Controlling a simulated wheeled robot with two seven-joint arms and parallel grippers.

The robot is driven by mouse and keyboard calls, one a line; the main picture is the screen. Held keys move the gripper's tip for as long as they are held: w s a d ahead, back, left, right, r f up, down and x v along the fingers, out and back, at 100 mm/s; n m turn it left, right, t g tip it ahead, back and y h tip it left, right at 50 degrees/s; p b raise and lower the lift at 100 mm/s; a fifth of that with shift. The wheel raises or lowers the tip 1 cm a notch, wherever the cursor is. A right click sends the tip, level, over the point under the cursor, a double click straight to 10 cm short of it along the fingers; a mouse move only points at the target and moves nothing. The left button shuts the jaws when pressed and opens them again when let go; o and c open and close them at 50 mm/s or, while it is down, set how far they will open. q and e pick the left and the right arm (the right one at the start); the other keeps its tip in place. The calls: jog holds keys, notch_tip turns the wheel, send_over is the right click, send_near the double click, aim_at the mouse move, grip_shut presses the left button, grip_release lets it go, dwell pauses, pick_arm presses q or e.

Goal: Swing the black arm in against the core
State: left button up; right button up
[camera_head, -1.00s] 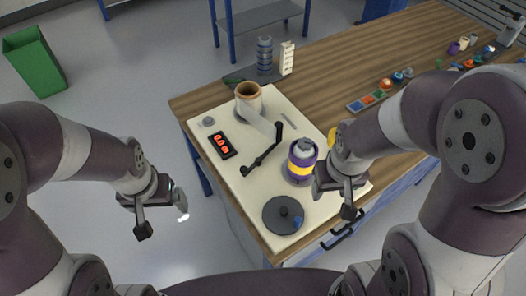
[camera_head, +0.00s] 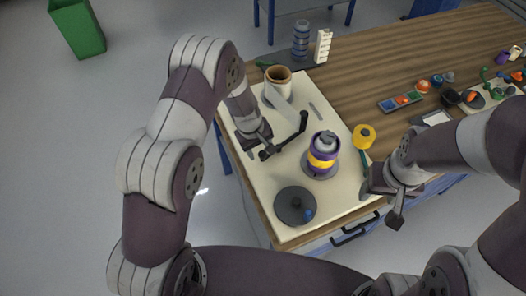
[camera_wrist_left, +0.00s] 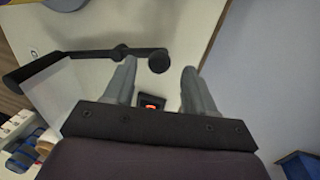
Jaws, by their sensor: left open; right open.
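The black arm (camera_head: 290,136) is a thin jointed bar on the cream board (camera_head: 262,183), reaching from the white film strip toward my left gripper. In the left wrist view, the black arm (camera_wrist_left: 85,54) ends in a round knob (camera_wrist_left: 159,61) that appears between the open fingertips of my left gripper (camera_wrist_left: 158,70). I cannot tell if they touch it. The purple and yellow core (camera_head: 322,158) stands upright to the right, apart from the arm. My left gripper (camera_head: 262,147) is over the board's left side. My right gripper (camera_head: 384,199) is open and empty at the board's right edge.
A brown cardboard roll (camera_head: 278,75) with white film stands behind the arm. A dark disc (camera_head: 295,205) with a blue knob lies at the front. A yellow-topped item (camera_head: 364,136) is right of the core. A tray of coloured parts (camera_head: 402,101) lies farther right.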

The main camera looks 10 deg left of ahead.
aim_at(261, 152)
pick_arm(q)
jog(key=f, duration=0.1)
jog(key=d+f, duration=0.1)
jog(key=shift+w+f, duration=0.25)
jog(key=shift+f, duration=0.4)
jog(key=shift+s+a+f, duration=0.1)
jog(key=shift+s+a, duration=0.1)
jog(key=shift+w, duration=0.1)
pick_arm(e)
jog(key=shift+s+r, duration=0.1)
jog(key=shift+r, duration=0.1)
pick_arm(q)
jog(key=shift+d, duration=0.1)
jog(key=shift+c, duration=0.7)
jog(key=c, duration=0.5)
grip_shut()
pick_arm(e)
jog(key=shift+d, duration=0.1)
